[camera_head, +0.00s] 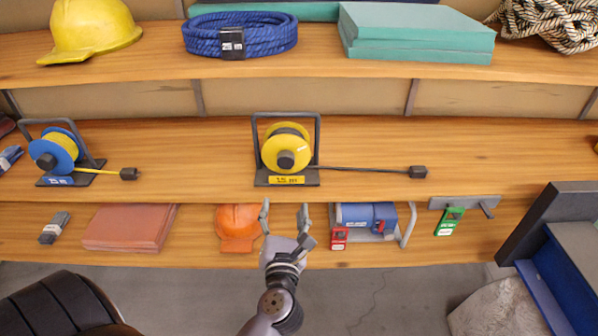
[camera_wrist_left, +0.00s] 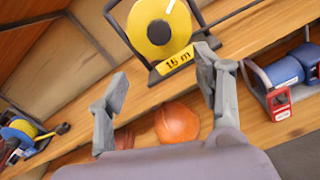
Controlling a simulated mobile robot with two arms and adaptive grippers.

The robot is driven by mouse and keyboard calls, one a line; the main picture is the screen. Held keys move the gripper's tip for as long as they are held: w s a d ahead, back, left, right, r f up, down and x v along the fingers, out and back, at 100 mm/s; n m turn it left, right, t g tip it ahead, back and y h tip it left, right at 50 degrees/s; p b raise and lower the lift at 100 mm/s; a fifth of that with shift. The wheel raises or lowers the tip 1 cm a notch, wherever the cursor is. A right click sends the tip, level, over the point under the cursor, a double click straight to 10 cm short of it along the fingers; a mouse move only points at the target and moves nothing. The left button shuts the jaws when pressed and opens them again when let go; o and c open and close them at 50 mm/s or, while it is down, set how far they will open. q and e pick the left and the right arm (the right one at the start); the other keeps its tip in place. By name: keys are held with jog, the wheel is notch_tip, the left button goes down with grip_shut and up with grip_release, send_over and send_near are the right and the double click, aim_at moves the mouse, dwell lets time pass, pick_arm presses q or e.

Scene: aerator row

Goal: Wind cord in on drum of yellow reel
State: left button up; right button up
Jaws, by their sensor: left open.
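The yellow reel (camera_head: 286,148) stands upright in a dark frame on the middle shelf, with a yellow label at its base. Its dark cord (camera_head: 365,169) lies out to the right along the shelf and ends in a dark block (camera_head: 417,172). The reel also shows in the left wrist view (camera_wrist_left: 158,28), ahead of the fingers. My left gripper (camera_head: 285,212) is open and empty, below and in front of the reel, apart from it. In the left wrist view its fingers (camera_wrist_left: 160,95) are spread wide. My right gripper is not in view.
A blue reel (camera_head: 55,152) with a yellow cord stands at the left of the same shelf. An orange item (camera_head: 238,226) and a blue device (camera_head: 366,217) are on the lower shelf. The shelf between the two reels is clear. A yellow helmet (camera_head: 90,28) is above.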

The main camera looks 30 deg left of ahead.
aim_at(285, 165)
pick_arm(q)
jog(key=p+x, duration=0.1)
jog(key=x, duration=1.6)
jog(key=shift+w, duration=0.15)
jog(key=shift+c, duration=0.3)
jog(key=c, duration=1.1)
